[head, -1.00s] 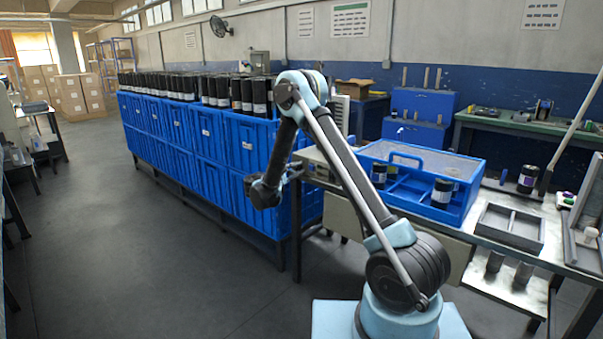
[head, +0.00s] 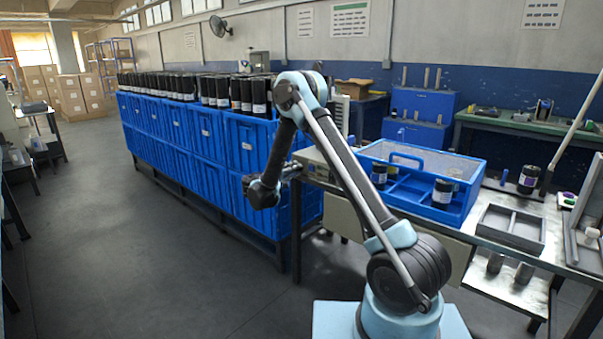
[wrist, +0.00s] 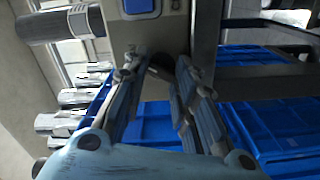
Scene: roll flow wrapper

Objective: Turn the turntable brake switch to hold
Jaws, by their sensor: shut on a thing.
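My gripper (head: 294,171) reaches to the beige control box (head: 316,158) at the near left end of the workbench. In the wrist view, my gripper (wrist: 161,70) has its two fingers closed around a small dark knob (wrist: 162,67) at the edge of the grey-beige panel (wrist: 172,28). The knob appears to be the brake switch. It is mostly hidden between the fingertips, so its setting and any markings cannot be read. A blue square part (wrist: 140,6) sits on the panel above it. In the head view the switch is too small to make out.
Blue crates (head: 190,150) topped with dark rolls stand in a row behind and left of my gripper. The floor at left (head: 130,260) is clear.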

